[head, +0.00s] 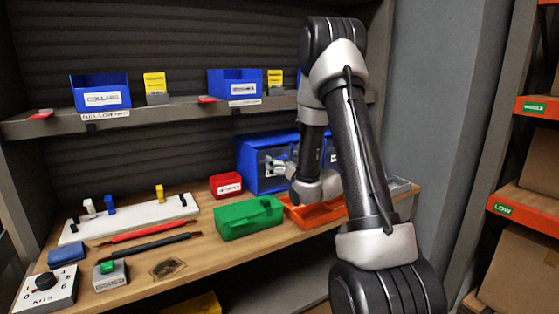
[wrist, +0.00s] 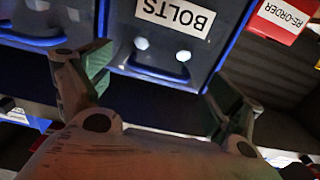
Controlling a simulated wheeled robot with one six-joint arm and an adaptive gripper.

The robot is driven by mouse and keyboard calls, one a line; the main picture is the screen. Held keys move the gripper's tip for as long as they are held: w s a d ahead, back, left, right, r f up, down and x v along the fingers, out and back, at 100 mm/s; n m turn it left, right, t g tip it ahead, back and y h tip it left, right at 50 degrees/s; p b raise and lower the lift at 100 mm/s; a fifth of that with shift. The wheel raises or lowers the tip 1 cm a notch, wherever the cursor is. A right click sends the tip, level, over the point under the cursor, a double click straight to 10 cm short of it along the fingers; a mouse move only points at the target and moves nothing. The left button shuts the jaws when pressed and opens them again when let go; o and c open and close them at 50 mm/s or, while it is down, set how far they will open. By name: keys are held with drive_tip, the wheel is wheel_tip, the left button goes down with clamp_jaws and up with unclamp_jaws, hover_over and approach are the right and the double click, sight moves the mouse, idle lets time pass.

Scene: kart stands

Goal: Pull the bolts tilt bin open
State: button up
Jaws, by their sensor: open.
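The blue tilt bin unit (head: 258,183) stands on the bench, partly hidden behind my arm in the head view. In the wrist view the bolts tilt bin (wrist: 135,43) is upside down, with a white BOLTS label, a dark grey front, two pale round spots and a curved blue-edged lip. The front looks closed. My gripper (wrist: 160,78) is open and empty, its fingers spread either side of this lip. No contact shows. In the head view my gripper (head: 278,163) is in front of the unit, small and partly hidden by my wrist.
A green bin (head: 248,220), a red box (head: 226,186) and an orange tray (head: 312,215) stand close in front of and beside the unit. Blue bins, including the collars bin (head: 100,92), sit on the shelf above.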

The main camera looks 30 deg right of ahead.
drive_tip(key=shift+w, duration=1.2)
drive_tip(key=shift+c, duration=0.4)
clamp_jaws()
